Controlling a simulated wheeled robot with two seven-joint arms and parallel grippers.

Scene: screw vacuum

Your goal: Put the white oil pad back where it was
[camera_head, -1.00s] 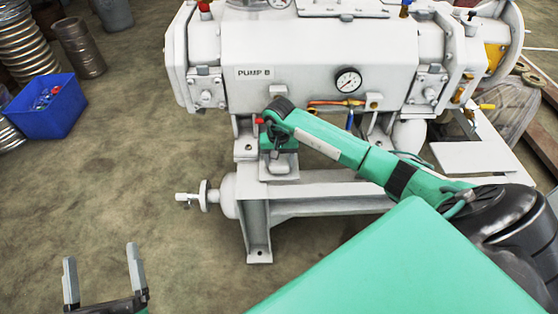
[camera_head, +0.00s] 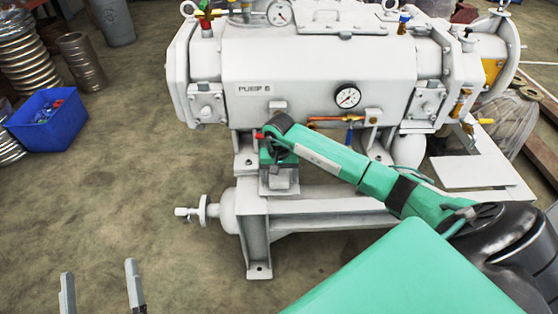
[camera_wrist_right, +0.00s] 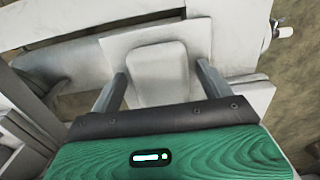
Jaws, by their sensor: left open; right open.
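A white, rounded block that looks like the white oil pad (camera_wrist_right: 160,74) lies on a pale flat plate (camera_wrist_right: 114,46) in the right wrist view. My right gripper (camera_wrist_right: 161,70) is open, with one finger on each side of the block; I cannot tell whether they touch it. In the head view, my right gripper (camera_head: 278,163) points down at the pump's base, and its green body hides most of that spot. My left gripper (camera_head: 98,269) is open and empty above the floor at the lower left.
The white pump (camera_head: 315,75) with its gauge (camera_head: 347,96) stands just behind my right gripper. Its base frame (camera_head: 335,205) runs rightward below. A blue bin (camera_head: 47,120) and metal coils (camera_head: 22,55) are at the left. The floor at the left middle is clear.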

